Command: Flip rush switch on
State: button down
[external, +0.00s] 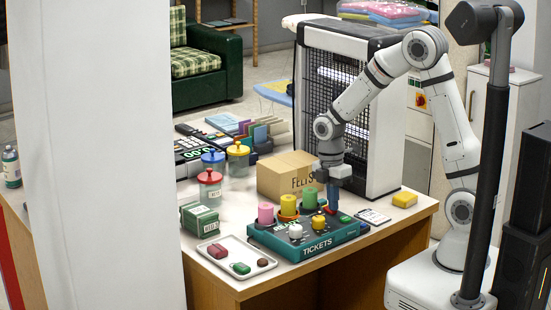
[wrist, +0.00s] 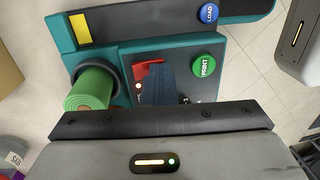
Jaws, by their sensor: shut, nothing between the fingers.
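The teal ticket machine (external: 305,240) labelled TICKETS sits near the table's front edge, with its panel also in the wrist view (wrist: 190,38). A red switch (wrist: 141,71) shows in the wrist view, partly hidden behind my fingers; its label and position cannot be read. My gripper (external: 332,207) points down at the right part of the machine, shut and empty. In the wrist view its fingertips (wrist: 157,72) overlap the red switch; I cannot tell whether they touch it.
The green PRINT button (wrist: 204,66) and blue LOAD button (wrist: 208,13) are close by. A green roll (wrist: 91,88) stands on the machine. A cardboard box (external: 287,176) is behind it, a tray (external: 228,272) to the left, and a yellow block (external: 404,199) to the right.

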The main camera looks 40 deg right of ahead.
dwell(0.3)
jog(key=shift+w, duration=0.8)
jog(key=shift+r, duration=0.1)
notch_tip(320, 180, up, 14)
jog(key=w+p, duration=0.1)
jog(key=p, duration=0.2)
jog(key=shift+w, duration=0.3)
